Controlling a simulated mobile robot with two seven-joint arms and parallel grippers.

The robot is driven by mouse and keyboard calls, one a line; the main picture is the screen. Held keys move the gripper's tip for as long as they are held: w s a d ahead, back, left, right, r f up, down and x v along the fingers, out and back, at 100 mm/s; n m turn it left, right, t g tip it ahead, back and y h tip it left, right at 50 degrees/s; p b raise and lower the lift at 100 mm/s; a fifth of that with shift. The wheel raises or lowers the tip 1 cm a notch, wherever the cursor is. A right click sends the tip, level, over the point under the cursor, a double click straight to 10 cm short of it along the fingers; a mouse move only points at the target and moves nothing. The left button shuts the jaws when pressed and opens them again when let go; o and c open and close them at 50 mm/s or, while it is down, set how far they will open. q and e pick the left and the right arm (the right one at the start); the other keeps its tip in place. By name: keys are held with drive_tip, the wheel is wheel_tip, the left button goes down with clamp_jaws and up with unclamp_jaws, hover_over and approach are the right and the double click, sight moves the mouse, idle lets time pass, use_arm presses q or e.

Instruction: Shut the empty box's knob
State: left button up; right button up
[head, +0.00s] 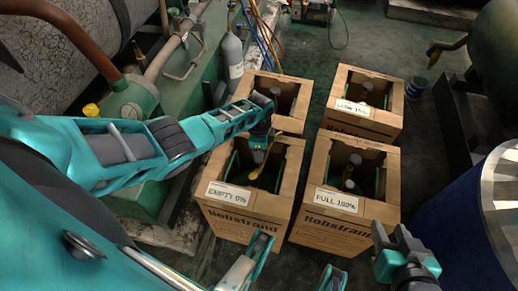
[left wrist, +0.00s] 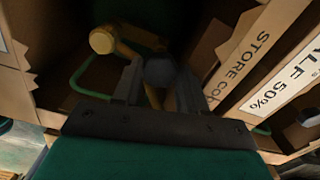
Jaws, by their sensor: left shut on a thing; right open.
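The cardboard box labelled EMPTY 0% (head: 243,215) stands at the front left of the group of boxes in the head view. My left arm reaches over it, and my left gripper (head: 262,140) is at its opening. In the left wrist view the dark fingers (left wrist: 160,90) are shut on a dark round knob (left wrist: 160,70), which is blurred and shadowed. A yellow brass-like fitting (left wrist: 103,40) shows beside it inside the box. The gripper hides most of the bottle top in the head view. My right gripper (head: 391,231) is open and empty at the lower right, near the FULL 100% box.
The FULL 100% box (head: 335,222) stands to the right, with two more open boxes behind, one (head: 366,117) at the back right. Each holds a bottle. A green machine frame is at the left. A blue drum (head: 465,225) is at the right. The dark floor between is clear.

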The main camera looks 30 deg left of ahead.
use_arm(q)
drive_tip(key=shift+m, duration=2.2)
drive_tip(key=o, duration=0.8)
drive_tip(key=shift+r, duration=0.1)
